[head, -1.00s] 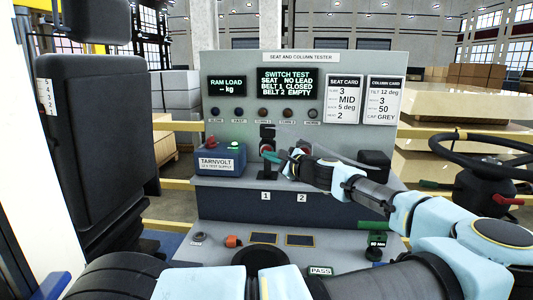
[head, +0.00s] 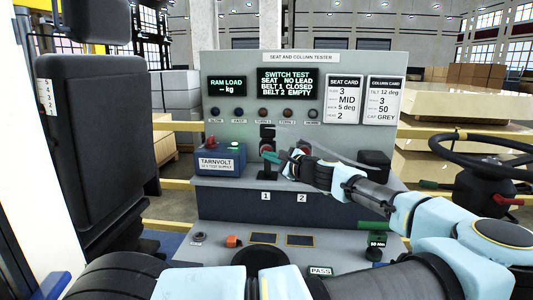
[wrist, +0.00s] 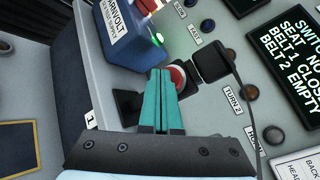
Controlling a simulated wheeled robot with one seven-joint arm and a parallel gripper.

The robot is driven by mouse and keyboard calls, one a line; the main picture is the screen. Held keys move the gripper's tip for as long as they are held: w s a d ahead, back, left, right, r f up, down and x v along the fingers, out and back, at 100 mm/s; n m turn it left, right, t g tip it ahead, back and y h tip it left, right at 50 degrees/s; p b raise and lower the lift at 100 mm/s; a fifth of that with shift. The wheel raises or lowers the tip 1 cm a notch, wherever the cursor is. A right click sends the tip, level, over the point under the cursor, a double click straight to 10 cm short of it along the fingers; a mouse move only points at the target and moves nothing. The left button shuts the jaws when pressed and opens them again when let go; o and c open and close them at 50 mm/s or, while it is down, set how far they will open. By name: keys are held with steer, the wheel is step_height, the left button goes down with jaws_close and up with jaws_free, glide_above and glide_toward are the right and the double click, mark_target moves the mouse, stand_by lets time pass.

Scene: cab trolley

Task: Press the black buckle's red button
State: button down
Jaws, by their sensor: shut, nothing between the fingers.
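The black buckle (head: 267,158) stands upright at position 1 on the tester's ledge, with a black tongue in its top. Its red button (wrist: 178,78) faces out in the wrist view, partly covered by my fingertips. The tester's screen (head: 288,84) reads BELT 1 CLOSED, BELT 2 EMPTY.
A second red part (head: 304,149) shows behind my gripper at position 2. A black block (head: 375,163) sits right on the ledge. Indicator lamps (head: 238,112) line the panel above.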

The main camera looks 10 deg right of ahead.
steer(key=shift+s+a, duration=0.15)
steer(key=shift+s, duration=0.4)
steer(key=s, duration=0.2)
steer(key=s+a, duration=0.1)
steer(key=s, duration=0.1)
steer(key=shift+s+a+p, duration=0.15)
steer(key=shift+s+p, duration=0.15)
steer(key=shift+s, duration=0.1)
stand_by(0.4)
